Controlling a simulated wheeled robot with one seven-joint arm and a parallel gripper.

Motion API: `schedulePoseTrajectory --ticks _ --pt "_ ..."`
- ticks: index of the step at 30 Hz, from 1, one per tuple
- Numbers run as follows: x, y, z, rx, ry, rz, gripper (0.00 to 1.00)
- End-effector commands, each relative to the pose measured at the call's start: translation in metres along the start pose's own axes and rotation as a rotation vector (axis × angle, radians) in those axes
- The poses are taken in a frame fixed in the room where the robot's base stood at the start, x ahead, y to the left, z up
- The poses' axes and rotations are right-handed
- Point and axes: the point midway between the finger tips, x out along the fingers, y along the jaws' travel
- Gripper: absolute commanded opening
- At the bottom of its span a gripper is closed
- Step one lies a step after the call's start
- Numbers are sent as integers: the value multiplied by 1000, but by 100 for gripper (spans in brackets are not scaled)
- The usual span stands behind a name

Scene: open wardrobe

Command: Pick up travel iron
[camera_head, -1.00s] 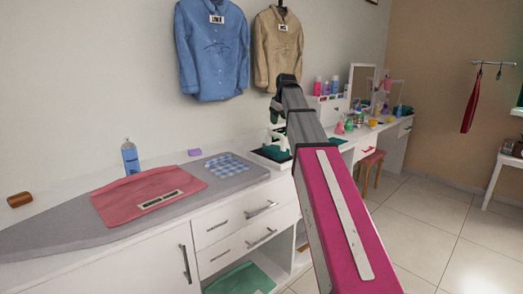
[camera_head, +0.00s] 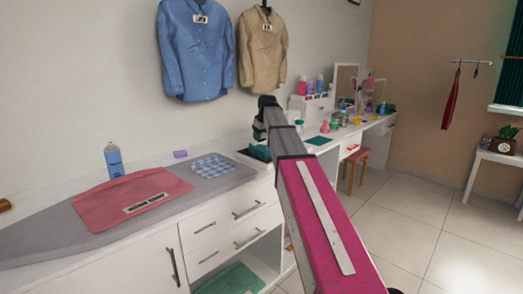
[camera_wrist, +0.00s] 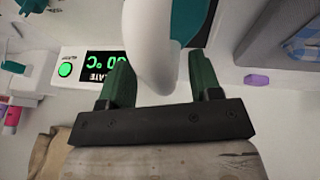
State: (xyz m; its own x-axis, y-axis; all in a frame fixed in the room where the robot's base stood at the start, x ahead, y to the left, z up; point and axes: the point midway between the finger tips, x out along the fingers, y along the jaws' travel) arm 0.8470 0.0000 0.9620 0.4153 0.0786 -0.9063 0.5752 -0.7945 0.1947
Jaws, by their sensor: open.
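The travel iron is white and teal. In the wrist view its rounded white body (camera_wrist: 150,45) reaches in from the top, between the two green fingers of my open gripper (camera_wrist: 160,85). I cannot tell whether either finger touches it. In the head view my gripper (camera_head: 260,135) is at the right end of the ironing counter, just above the teal part of the iron (camera_head: 259,153). The gripper and arm hide much of the iron there.
A unit with a lit temperature display (camera_wrist: 103,65) and green button is beside the iron. A lilac block (camera_head: 181,154), checked cloth (camera_head: 212,166), pink garment (camera_head: 132,198) and blue bottle (camera_head: 114,160) are on the counter (camera_head: 48,235). Shirts hang above.

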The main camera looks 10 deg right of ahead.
Motion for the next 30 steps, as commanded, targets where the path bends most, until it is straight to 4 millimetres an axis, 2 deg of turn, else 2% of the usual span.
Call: schedulePoseTrajectory --ticks 3,8,9,11,13,14,24,30 --pt "8 0 0 -1 0 0 58" --pt "8 0 0 -1 1 1 58" --pt "8 0 0 -1 1 1 51" --pt "8 0 0 -1 1 0 32" --pt "8 0 0 -1 1 0 9" --pt "8 0 0 -1 1 0 5" --pt "5 1 -2 -1 2 1 5" --pt "-12 5 -9 0 2 2 5"
